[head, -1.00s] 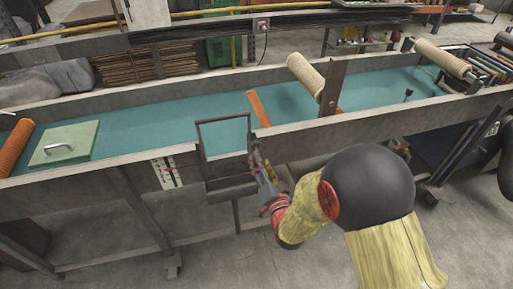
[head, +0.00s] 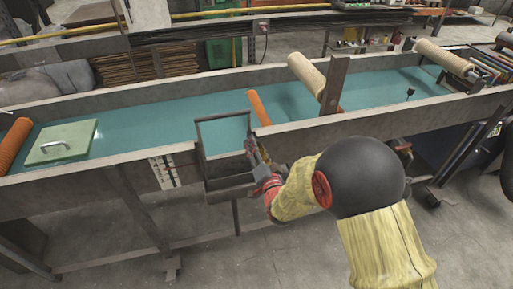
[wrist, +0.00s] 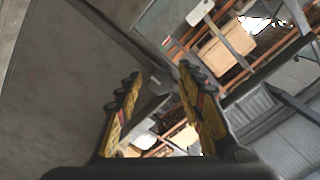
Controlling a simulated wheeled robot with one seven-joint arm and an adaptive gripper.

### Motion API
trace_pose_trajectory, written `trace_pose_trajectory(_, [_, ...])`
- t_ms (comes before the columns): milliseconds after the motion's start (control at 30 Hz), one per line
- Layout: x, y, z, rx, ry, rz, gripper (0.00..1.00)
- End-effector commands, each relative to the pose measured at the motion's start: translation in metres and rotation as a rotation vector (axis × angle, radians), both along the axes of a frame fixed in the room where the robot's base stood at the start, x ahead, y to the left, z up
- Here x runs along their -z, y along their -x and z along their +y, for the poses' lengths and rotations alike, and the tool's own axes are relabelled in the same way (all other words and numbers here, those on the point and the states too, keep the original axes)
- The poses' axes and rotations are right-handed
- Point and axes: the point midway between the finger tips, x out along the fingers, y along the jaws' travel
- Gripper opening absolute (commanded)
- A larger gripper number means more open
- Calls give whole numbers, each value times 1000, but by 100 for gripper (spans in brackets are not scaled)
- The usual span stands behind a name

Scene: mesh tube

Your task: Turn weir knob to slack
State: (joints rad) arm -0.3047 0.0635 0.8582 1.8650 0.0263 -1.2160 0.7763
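My gripper (head: 252,150) is at the front wall of the long teal-floored trough (head: 150,128), by the right side of a grey metal frame and open box (head: 228,187). In the wrist view my gripper (wrist: 158,78) has its two yellow-and-black fingers spread apart, with nothing clearly held between them. A grey metal part shows between and beyond the fingers, but I cannot tell whether it is a knob. I cannot make out the weir knob for certain in either view. A white label with dark and red marks (head: 163,172) is on the trough's front wall, left of the box.
A green lid with a handle (head: 62,142) and an orange roller (head: 14,144) are at the trough's left. A second orange roller (head: 259,108) and a beige roller (head: 306,72) are near the middle. A dark upright post (head: 334,85) stands beside the beige roller. Floor in front is clear.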

Motion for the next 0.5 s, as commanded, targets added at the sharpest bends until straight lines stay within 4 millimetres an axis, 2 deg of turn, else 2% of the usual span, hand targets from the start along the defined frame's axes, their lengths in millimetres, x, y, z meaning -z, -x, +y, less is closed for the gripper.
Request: trace_pose_trajectory(500, [0, 0, 0, 0, 0, 0, 7])
